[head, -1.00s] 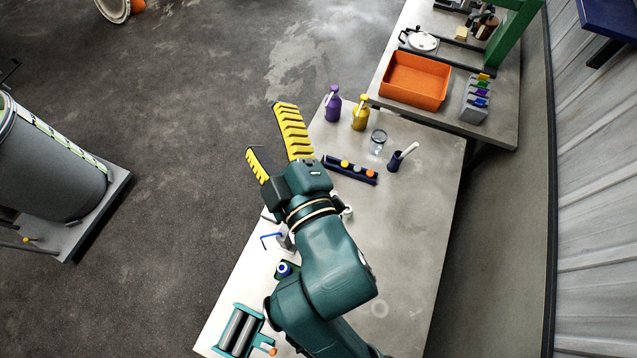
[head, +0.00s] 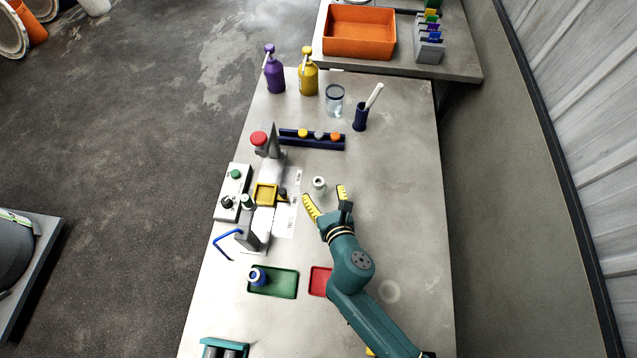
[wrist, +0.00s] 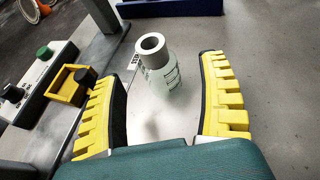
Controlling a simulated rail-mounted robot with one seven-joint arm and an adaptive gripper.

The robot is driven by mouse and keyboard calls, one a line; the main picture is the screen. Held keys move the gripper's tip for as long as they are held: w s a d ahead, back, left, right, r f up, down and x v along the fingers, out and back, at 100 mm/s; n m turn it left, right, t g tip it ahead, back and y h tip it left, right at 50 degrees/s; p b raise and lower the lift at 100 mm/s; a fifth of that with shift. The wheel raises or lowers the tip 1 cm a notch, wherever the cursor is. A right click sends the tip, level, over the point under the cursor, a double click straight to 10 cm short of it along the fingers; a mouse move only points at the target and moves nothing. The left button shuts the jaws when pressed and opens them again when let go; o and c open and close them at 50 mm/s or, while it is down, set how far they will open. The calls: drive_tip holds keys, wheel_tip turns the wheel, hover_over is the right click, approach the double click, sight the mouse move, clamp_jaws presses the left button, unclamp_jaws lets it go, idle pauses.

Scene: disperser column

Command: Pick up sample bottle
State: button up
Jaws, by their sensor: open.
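A small pale, translucent sample bottle (head: 319,185) with a light grey ring-shaped top stands on the grey table. In the wrist view the bottle (wrist: 160,72) shows some dark label print and appears between the far ends of my fingers, with a gap on each side. My gripper (head: 324,194) is open and empty, its yellow ridged fingers pointing at the bottle. In the wrist view my gripper (wrist: 165,62) has both fingers spread wide. I cannot tell the exact height of the fingers relative to the bottle.
Left of the bottle is a device with a yellow tray (head: 265,195) and a control box (head: 233,192). A navy rack (head: 312,139) lies beyond it. A green tray (head: 285,283) holds a blue-topped bottle (head: 257,277); a red tray (head: 319,281) is beside my arm. The table's right side is mostly clear.

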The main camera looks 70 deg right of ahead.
sight(316, 180)
drive_tip(key=b+x, duration=0.1)
drive_tip(key=x, duration=0.6)
drive_tip(key=shift+w+r+b, duration=0.15)
drive_tip(key=shift+w+b, duration=0.05)
drive_tip(key=shift+b, duration=0.2)
drive_tip(key=shift+a, duration=0.15)
clamp_jaws()
